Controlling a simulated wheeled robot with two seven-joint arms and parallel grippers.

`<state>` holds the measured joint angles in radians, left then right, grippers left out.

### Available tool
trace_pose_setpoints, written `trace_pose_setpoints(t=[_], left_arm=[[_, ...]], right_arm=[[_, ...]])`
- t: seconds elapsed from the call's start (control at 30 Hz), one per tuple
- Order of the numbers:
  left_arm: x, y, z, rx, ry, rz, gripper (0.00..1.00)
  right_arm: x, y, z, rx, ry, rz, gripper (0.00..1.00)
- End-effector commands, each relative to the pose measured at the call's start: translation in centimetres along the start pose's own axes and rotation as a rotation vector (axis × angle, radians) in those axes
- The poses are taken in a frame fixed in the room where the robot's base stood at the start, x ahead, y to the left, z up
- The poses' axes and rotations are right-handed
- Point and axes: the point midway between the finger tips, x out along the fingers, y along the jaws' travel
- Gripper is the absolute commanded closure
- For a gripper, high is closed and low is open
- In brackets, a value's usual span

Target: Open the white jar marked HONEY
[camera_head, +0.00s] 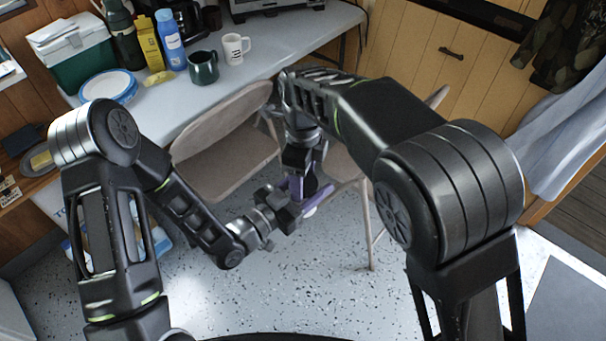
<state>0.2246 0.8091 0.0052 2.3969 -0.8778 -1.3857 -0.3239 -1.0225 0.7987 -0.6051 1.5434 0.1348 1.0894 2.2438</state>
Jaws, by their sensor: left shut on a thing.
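My two grippers meet in front of the folding chairs, above the floor. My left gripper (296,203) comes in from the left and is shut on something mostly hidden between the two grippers. A small white part (310,211) shows just below the fingers; it may be the white jar, but no HONEY marking can be read. My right gripper (306,185) points down from above at the same spot. Its purple-edged fingers overlap the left gripper, and I cannot tell whether they are open or shut.
Folding chairs (215,143) stand behind the grippers. The long table (284,50) holds a dark green mug (203,68), white mug (234,50), blue bottle (170,42), yellow carton (149,42), plate (107,86) and green-and-white cooler (75,68). The speckled floor (300,290) is clear in front.

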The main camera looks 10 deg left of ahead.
Motion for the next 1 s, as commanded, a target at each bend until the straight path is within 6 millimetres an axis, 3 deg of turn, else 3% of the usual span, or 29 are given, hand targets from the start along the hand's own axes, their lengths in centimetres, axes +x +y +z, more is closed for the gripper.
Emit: trace_pose_setpoints(t=[0.6,0.63,0.9,1.0], left_arm=[[0.01,0.02,-0.07,0.000,0.002,0.001,1.00],[0.01,0.02,-0.07,0.000,0.002,0.001,1.00],[0.02,0.01,-0.07,0.000,0.002,0.000,1.00],[0.02,0.01,-0.07,0.000,0.002,0.000,1.00]], right_arm=[[-0.04,-0.05,-0.03,0.000,0.000,-0.001,0.90],[-0.05,-0.06,-0.03,0.000,0.000,-0.001,0.41],[-0.04,-0.03,-0.02,0.000,0.000,-0.001,0.20],[-0.04,-0.01,-0.01,0.000,0.000,0.000,0.20]])
